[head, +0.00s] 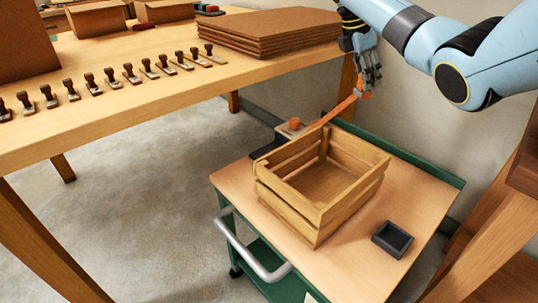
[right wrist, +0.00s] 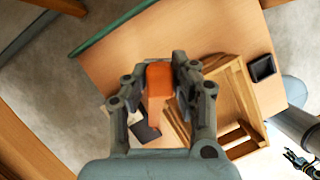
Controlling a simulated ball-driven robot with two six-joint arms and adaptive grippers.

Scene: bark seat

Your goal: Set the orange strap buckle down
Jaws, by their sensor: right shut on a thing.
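My right gripper (head: 370,74) is shut on the orange strap buckle (head: 361,94), above the back edge of the cart. In the right wrist view the orange buckle (right wrist: 158,78) sits between the two fingers of the right gripper (right wrist: 160,72). An orange strap (head: 332,114) slants from the buckle down and left toward the back of the wooden crate (head: 285,222); its lower end is partly hidden. My left gripper (right wrist: 302,163) shows small at the lower right of the right wrist view, too small to tell its opening. It is outside the head view.
The crate stands on a green-framed cart (head: 232,180) and looks empty. A small dark tray (head: 393,239) lies at its right. A dark-based device with an orange top (head: 295,123) is behind the crate. A long table (head: 110,118) holds stamps and stacked brown boards (head: 268,36).

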